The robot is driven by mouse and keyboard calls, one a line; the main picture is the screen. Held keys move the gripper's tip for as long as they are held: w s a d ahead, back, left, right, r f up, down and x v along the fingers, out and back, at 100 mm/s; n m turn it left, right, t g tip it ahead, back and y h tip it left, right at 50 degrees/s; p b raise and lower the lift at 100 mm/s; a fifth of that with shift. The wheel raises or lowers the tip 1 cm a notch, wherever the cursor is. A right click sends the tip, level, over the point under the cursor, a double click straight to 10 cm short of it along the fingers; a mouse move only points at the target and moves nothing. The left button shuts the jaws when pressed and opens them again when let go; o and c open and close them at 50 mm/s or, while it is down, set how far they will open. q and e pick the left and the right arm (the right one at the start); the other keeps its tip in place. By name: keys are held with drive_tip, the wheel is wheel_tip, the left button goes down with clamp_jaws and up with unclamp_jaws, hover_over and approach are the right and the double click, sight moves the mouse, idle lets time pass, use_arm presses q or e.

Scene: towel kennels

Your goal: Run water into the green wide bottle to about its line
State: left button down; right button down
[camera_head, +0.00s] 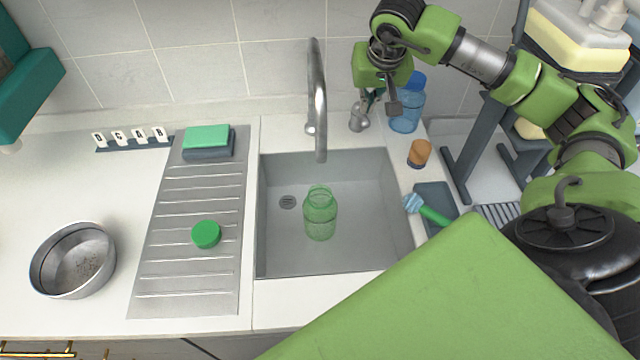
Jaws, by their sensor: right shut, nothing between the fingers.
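The green wide bottle (320,218) is see-through and stands open in the grey sink (275,245), a little below the tip of the faucet (318,100). I see no water stream, and I cannot tell the water level inside it. A round green lid (206,234) lies on the ribbed drainboard. The small metal tap handle (358,118) stands right of the faucet. My right gripper (379,101) is shut and empty beside the handle; I cannot tell whether it touches it. My left gripper is not in view.
A blue bottle (406,112) stands close behind my right gripper. An orange-brown jar (419,153) and a green-handled brush (432,214) are right of the sink. A steel bowl (75,262) and sponges (207,140) are to the left. The sink around the bottle is clear.

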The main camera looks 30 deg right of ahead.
sight(366, 119)
drive_tip(key=shift+f, duration=0.15)
idle(0.3)
drive_tip(key=shift+f+b, duration=1.6)
drive_tip(key=shift+f, duration=0.25)
drive_tip(key=shift+r, duration=0.1)
idle(5.5)
